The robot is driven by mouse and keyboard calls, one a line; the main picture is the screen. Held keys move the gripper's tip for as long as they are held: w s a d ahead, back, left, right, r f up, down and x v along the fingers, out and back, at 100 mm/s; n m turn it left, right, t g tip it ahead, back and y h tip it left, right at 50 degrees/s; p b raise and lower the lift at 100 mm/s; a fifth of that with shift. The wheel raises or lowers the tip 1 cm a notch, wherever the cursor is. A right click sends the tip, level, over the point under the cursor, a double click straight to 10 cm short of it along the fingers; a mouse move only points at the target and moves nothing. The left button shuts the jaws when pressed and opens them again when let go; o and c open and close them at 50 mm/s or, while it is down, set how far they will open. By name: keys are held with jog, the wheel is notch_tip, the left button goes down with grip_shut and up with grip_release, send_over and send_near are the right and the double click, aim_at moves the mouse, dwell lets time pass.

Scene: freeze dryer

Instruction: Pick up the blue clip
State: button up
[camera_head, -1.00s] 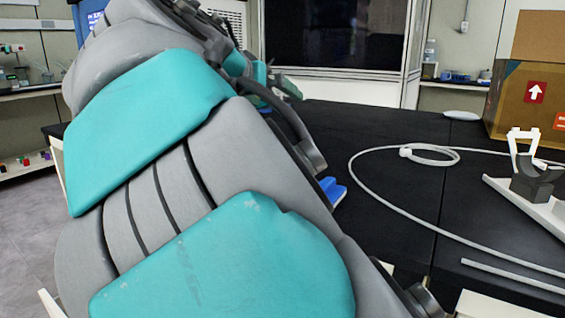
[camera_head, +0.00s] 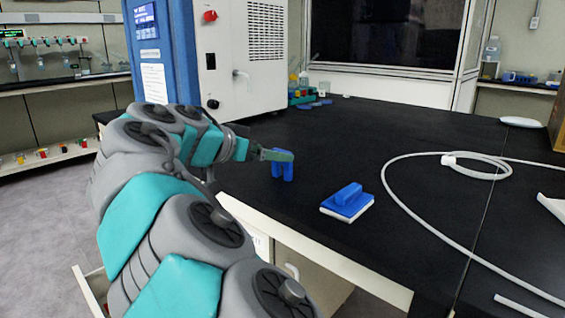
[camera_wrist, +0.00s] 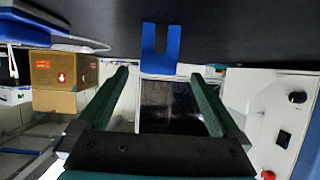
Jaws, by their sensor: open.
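The blue clip (camera_head: 283,170) is a two-pronged piece upright on the black table, prongs down, left of centre in the head view. In the wrist view, which looks upside down, the clip (camera_wrist: 160,62) is near the top centre with its prongs toward the tabletop. My gripper (camera_head: 277,155) reaches in from the left beside the clip's top and partly overlaps it. In the wrist view the gripper's two green fingers (camera_wrist: 160,74) are wide apart and empty, with the clip lined up midway between them near the tips. I cannot tell whether the clip is beyond the tips.
A blue-handled block with a white base (camera_head: 347,203) lies right of the clip. A pale hose (camera_head: 420,218) curls across the table further right. A white and blue machine (camera_head: 245,60) stands behind. A cardboard box (camera_wrist: 65,72) shows in the wrist view. Tabletop around the clip is mostly clear.

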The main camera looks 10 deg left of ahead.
jog(key=x, duration=0.3)
jog(key=shift+w+d, duration=0.2)
jog(key=shift+c, duration=0.4)
jog(key=c, duration=1.3)
